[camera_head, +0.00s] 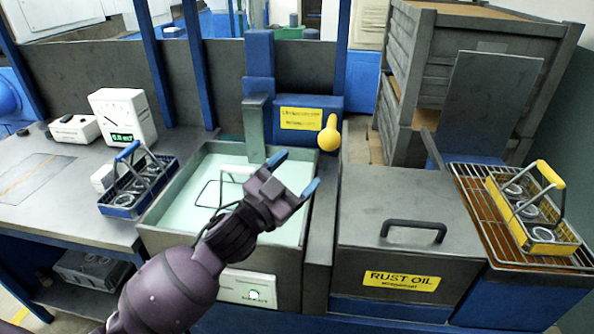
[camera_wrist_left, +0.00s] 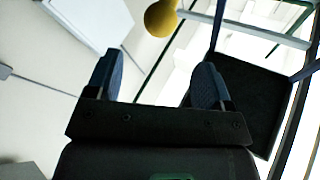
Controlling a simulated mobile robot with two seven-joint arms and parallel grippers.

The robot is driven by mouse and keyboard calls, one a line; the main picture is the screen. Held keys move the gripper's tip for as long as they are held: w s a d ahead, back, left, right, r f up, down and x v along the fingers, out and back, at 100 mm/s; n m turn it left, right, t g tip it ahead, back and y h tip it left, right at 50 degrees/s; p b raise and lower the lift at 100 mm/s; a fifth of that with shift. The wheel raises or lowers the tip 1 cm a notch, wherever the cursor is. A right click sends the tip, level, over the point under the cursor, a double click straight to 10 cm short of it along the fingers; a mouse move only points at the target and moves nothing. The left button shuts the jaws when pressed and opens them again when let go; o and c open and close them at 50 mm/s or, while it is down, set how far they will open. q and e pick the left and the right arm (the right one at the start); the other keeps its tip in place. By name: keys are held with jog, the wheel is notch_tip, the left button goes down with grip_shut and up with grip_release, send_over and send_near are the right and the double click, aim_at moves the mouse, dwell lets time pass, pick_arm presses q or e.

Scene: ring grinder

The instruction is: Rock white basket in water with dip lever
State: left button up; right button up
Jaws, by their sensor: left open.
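The dip lever's yellow knob (camera_head: 329,136) sticks out at the right of the blue unit behind the water tank (camera_head: 162,212). It also shows at the top of the left wrist view (camera_wrist_left: 161,17), beyond the fingertips. My left gripper (camera_head: 294,172) is open and empty above the tank's right side, in front of the knob and apart from it. Its two blue-tipped fingers (camera_wrist_left: 158,78) are spread in the left wrist view. In the pale water, a white handle (camera_head: 224,172) and dark wire outline show; the white basket's body is mostly hidden by water and my arm. My right gripper is out of view.
A blue basket (camera_head: 122,208) with rings stands on the table left of the tank, near a dial gauge (camera_head: 124,117). The closed rust oil box (camera_head: 410,210) is at the right. A yellow basket (camera_head: 543,233) with rings stands on a wire rack beyond it.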

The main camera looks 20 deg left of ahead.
aim_at(325, 149)
pick_arm(q)
jog(key=w+d+r+n+y, duration=0.1)
jog(key=w+n+y, duration=0.1)
jog(key=w, duration=0.1)
jog(key=w+d+r+n+t+y, duration=0.1)
jog(key=w+n+y, duration=0.1)
jog(key=w+n, duration=0.1)
jog(key=w+d+r+n+t+y+p, duration=0.1)
jog(key=w+n+y, duration=0.1)
jog(key=w, duration=0.2)
dwell(1.4)
